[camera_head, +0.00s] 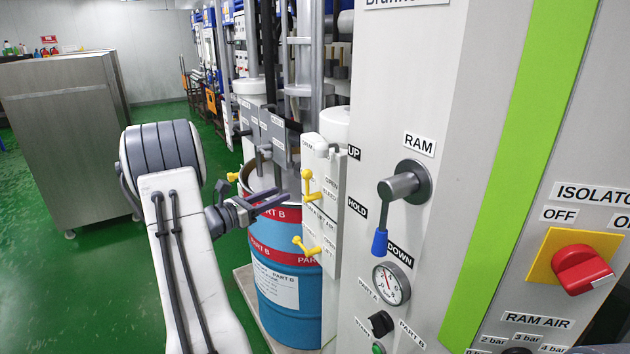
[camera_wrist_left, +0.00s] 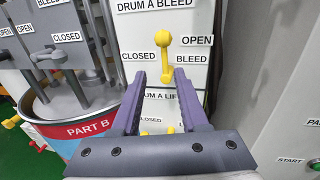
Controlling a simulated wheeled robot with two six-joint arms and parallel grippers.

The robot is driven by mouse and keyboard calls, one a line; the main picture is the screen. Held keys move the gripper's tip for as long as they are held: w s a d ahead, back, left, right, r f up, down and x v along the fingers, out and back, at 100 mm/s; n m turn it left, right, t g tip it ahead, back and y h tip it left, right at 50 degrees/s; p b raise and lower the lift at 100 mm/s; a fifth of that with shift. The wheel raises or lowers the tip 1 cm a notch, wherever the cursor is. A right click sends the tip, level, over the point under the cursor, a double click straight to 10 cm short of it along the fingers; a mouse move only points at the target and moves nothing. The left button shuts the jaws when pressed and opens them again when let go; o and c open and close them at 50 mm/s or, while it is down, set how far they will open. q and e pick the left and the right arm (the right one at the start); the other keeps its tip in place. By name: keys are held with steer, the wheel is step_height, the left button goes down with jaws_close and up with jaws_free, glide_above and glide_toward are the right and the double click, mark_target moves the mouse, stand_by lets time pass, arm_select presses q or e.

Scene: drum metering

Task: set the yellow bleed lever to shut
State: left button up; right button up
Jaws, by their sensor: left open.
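The yellow bleed lever (camera_wrist_left: 165,57) is on a white panel under the label "DRUM A BLEED" in the left wrist view. Its round knob is at the top, and it stands nearly upright between the "CLOSED" label on the left and the "OPEN" label on the upper right. In the head view the lever (camera_head: 307,187) is on the panel's front. My left gripper (camera_wrist_left: 160,85) is open and empty, its purple fingers pointing at the panel just below the lever. In the head view the left gripper (camera_head: 270,203) is left of the lever, apart from it.
A second yellow lever (camera_head: 306,246) is lower on the same panel. A blue and red "PART B" drum (camera_head: 275,270) stands behind my arm. The grey cabinet with the RAM handle (camera_head: 402,184) and red isolator knob (camera_head: 582,268) fills the right.

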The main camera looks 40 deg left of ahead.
mark_target(307, 195)
arm_select(q)
steer(key=w+d+p, duration=0.1)
steer(key=w, duration=0.2)
steer(key=w+d+p, duration=0.1)
steer(key=w, duration=0.3)
steer(key=w+p, duration=0.1)
steer(key=w, duration=0.2)
steer(key=shift+w+d+p, duration=0.15)
steer(key=shift+d+p, duration=0.2)
steer(key=shift+d, duration=0.05)
steer(key=shift+a, duration=0.1)
jaws_close()
stand_by(0.7)
